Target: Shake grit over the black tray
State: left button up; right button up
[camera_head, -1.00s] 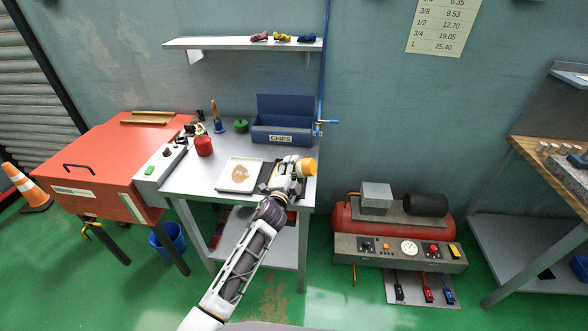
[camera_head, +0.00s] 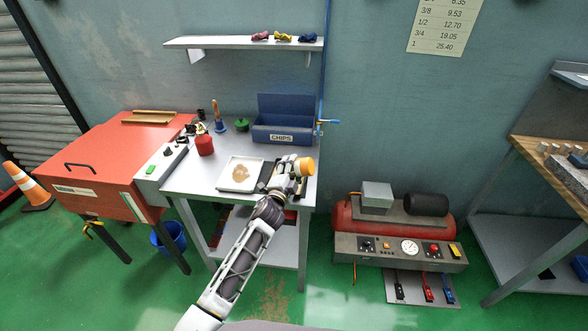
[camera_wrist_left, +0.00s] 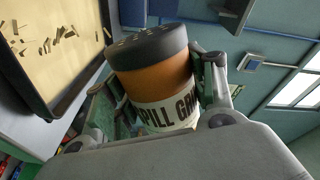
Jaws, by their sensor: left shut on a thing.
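My left gripper (camera_head: 288,178) is shut on an orange shaker (camera_head: 304,166) over the front right of the grey bench. In the left wrist view the shaker (camera_wrist_left: 155,75) has a dark lid with holes and a white label reading part of "SPILL GRIT". The shaker looks tipped well over from upright. A black tray (camera_head: 266,174) shows as a dark strip beside the gripper, which hides most of it. The left wrist view has a dark-rimmed tray (camera_wrist_left: 38,98) with a pale floor and scattered chips; I cannot tell which tray that is. My right gripper is out of view.
A white tray (camera_head: 227,186) with a brown patch lies left of the gripper. Behind are a blue CHIPS bin (camera_head: 270,134), a red can (camera_head: 205,146) and a green item (camera_head: 241,125). A red cabinet (camera_head: 110,155) adjoins the bench's left side.

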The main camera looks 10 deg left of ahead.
pick_arm(q)
jog(key=shift+w+a+p, duration=0.15)
jog(key=shift+a+p, duration=0.4)
jog(key=shift+a, duration=1.15)
jog(key=shift+a, duration=0.1)
jog(key=shift+w, duration=0.3)
jog(key=shift+w+d+b, duration=0.15)
jog(key=shift+w+b, duration=0.25)
jog(key=shift+w, duration=0.6)
jog(key=shift+w+d+b, duration=0.1)
jog(key=shift+w+b, duration=0.3)
jog(key=shift+w, duration=0.55)
jog(key=shift+r, duration=0.1)
jog(key=shift+w, duration=0.15)
dwell(0.4)
jog(key=shift+w+d+b, duration=0.15)
jog(key=shift+w+b, duration=0.4)
jog(key=shift+w, duration=0.55)
jog(key=shift+w+d+b, duration=0.1)
jog(key=shift+w+b, duration=0.45)
jog(key=shift+w, duration=0.5)
jog(key=shift+w, duration=0.2)
jog(key=shift+w+d+b, duration=0.1)
jog(key=shift+w+b, duration=0.5)
jog(key=shift+w, duration=0.15)
